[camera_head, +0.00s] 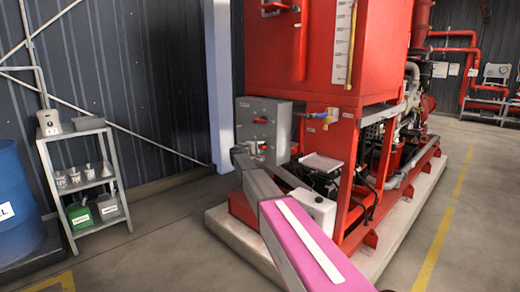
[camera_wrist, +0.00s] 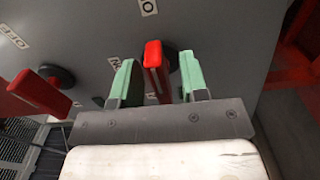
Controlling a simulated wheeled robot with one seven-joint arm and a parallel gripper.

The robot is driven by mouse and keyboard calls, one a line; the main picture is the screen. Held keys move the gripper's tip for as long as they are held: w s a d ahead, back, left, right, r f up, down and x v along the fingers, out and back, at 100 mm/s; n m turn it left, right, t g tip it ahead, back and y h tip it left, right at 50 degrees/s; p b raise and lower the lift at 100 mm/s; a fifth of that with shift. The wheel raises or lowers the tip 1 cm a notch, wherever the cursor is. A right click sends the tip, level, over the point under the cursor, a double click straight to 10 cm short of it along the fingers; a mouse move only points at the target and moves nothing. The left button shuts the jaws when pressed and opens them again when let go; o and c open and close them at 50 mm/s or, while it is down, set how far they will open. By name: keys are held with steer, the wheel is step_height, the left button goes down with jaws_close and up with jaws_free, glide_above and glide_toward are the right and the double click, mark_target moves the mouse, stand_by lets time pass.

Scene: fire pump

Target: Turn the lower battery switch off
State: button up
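A grey switch box (camera_head: 280,118) is at the left end of the red pump unit. One red switch handle (camera_head: 261,120) shows on its face above my gripper (camera_head: 256,149). In the wrist view, my gripper (camera_wrist: 156,80) is open, its two green fingers standing either side of a red switch handle (camera_wrist: 153,68), with gaps on both sides. A second red handle (camera_wrist: 40,90) on a black knob lies to the left, outside the fingers. "OFF" (camera_wrist: 14,36) and "ON" (camera_wrist: 116,62) labels show on the panel. The arm hides the box's lower part in the head view.
A grey shelf (camera_head: 84,175) with cans and funnels and a blue drum (camera_head: 18,210) stand at the left. A brass valve with a blue handle (camera_head: 318,115) sticks out right of the box. The concrete plinth (camera_head: 222,225) edges the unit; open floor lies left of it.

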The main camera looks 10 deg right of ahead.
steer(key=v, duration=1)
steer(key=shift+s+a, duration=0.25)
steer(key=shift+a, duration=0.05)
steer(key=s+d+f+m+g+y, duration=0.2)
steer(key=s+d+f+g+y, duration=0.3)
steer(key=s+f, duration=0.65)
steer(key=s+d+f+m+g+y, duration=0.2)
steer(key=s+d+f, duration=0.5)
steer(key=s, duration=0.8)
steer(key=s+a+f+m+g+y, duration=0.1)
steer(key=s+f+y, duration=0.2)
steer(key=s, duration=0.8)
steer(key=s+a+f+m+g+y, duration=0.2)
steer(key=s+f+y, duration=0.2)
steer(key=s, duration=0.8)
step_height(320, 180, down, 2)
steer(key=shift+a+f+g+y, duration=0.1)
steer(key=shift+a+g+y, duration=0.1)
steer(key=shift+g+y, duration=0.1)
